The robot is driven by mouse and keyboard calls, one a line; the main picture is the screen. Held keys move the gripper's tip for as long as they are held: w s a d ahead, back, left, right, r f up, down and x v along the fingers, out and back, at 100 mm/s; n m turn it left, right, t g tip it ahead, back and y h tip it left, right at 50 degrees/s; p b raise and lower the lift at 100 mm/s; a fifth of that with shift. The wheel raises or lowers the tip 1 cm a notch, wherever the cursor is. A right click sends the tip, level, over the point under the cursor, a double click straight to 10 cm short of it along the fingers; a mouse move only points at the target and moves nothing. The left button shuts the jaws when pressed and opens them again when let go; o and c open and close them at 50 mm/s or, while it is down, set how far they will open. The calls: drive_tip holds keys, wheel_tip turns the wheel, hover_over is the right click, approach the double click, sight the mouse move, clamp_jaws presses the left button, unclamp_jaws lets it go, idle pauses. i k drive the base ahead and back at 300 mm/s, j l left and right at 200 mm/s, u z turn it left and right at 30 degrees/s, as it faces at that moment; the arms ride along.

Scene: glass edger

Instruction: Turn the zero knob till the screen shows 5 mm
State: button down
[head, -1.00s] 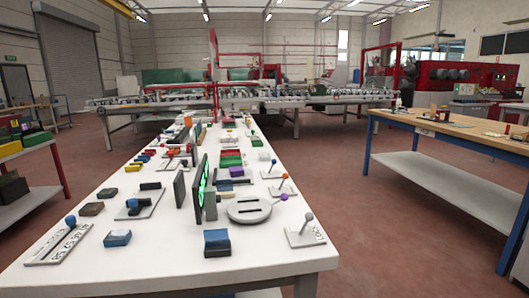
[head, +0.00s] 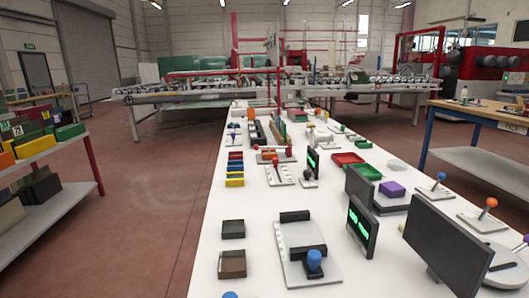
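A small dark screen (head: 362,226) with green lit characters stands on the white table (head: 200,262); it is angled and I cannot read a value. A smaller screen (head: 313,160) with green characters stands farther back. A blue knob (head: 314,260) sits on a black slider on a pale plate in front. I cannot tell which control is the zero knob. My gripper is not in view.
Two dark panels, one large at the front right (head: 447,250), show their backs and hide things behind them. Small blocks (head: 234,228) and red and green trays (head: 348,158) lie on the table. Shelves (head: 60,190) stand left, a wooden bench (head: 480,112) right. Red floor (head: 150,200) between is clear.

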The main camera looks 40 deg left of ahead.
sight(306, 173)
drive_tip(key=j, duration=1)
drive_tip(key=k+j, duration=0.15)
drive_tip(key=j, duration=0.85)
